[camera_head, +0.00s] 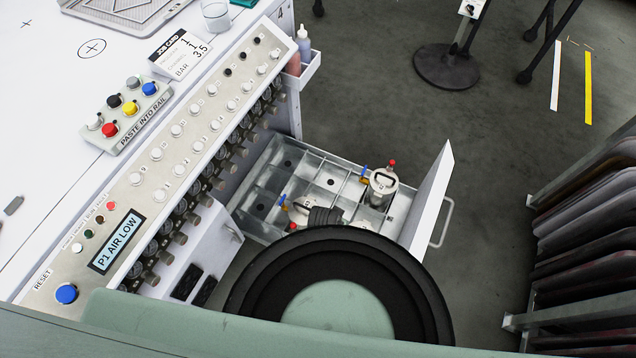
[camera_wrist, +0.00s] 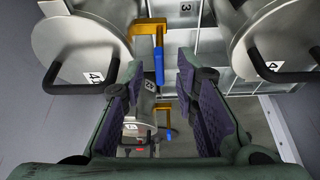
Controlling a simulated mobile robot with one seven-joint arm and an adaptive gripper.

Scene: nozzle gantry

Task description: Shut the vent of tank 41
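In the wrist view tank 41 (camera_wrist: 75,40) is a metal cylinder at the upper left, with a black handle and a label reading 41. A brass fitting (camera_wrist: 147,28) with a blue lever (camera_wrist: 159,62) stands at its right, the lever pointing down the picture. My gripper (camera_wrist: 158,78) is open, its purple-padded fingers on either side of the lever's line; contact is not visible. In the head view, tanks with blue levers (camera_head: 364,173) and red caps (camera_head: 392,163) sit in an open drawer (camera_head: 272,180). My arm hides part of them, and their numbers are unreadable.
Another tank (camera_wrist: 275,35) stands close at the right in the wrist view, and a smaller-looking one (camera_wrist: 142,105) shows between my fingers. The drawer's raised front panel (camera_head: 428,205) stands beside the tanks.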

